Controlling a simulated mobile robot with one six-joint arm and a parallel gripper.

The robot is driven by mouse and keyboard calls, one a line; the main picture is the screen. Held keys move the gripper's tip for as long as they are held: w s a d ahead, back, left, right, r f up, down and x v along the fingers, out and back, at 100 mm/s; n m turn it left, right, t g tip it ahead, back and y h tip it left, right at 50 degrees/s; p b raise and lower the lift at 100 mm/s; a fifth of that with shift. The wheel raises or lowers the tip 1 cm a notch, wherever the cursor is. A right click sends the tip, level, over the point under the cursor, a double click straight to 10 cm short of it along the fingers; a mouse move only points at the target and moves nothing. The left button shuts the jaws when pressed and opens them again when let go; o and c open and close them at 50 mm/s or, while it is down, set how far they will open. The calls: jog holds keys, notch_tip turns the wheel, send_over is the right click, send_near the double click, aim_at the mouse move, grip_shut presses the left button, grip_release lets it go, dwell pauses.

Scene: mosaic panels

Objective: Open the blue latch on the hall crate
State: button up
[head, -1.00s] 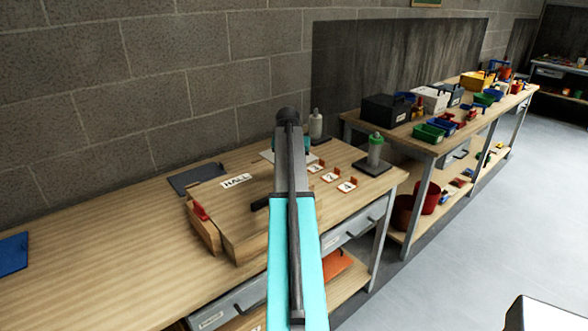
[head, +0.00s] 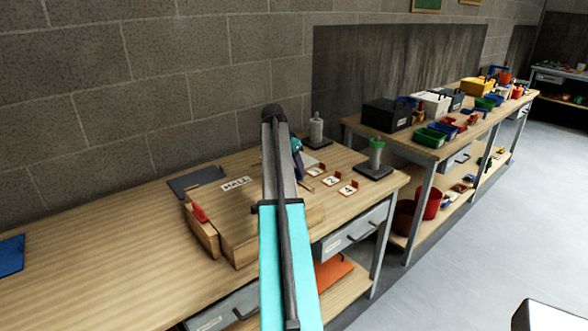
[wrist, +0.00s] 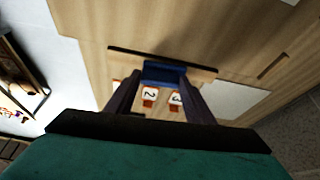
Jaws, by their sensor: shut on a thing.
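The hall crate (head: 225,218) is a wooden box on the near bench, with a HALL label (head: 236,184) on top. A red latch (head: 200,213) is on its left end. In the wrist view the blue latch (wrist: 165,72) sits at the crate's edge between my fingertips; the head view does not show it, as my arm covers that end. My gripper (head: 298,168), with a teal hand and dark fingers, is at the crate's right side. In the wrist view my gripper (wrist: 163,80) is shut on the blue latch.
Numbered cards (head: 331,180) with orange tabs lie just right of the crate. A dark flat panel (head: 192,180) lies behind the crate. The bench's left is mostly clear.

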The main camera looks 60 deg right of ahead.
jog(key=shift+d+r, duration=0.1)
dwell(0.3)
jog(key=o, duration=1.1)
jog(key=shift+c, duration=0.2)
jog(key=b+v, duration=0.3)
jog(key=v, duration=1.1)
jog(key=shift+s+f, duration=0.1)
jog(key=shift+f, duration=0.1)
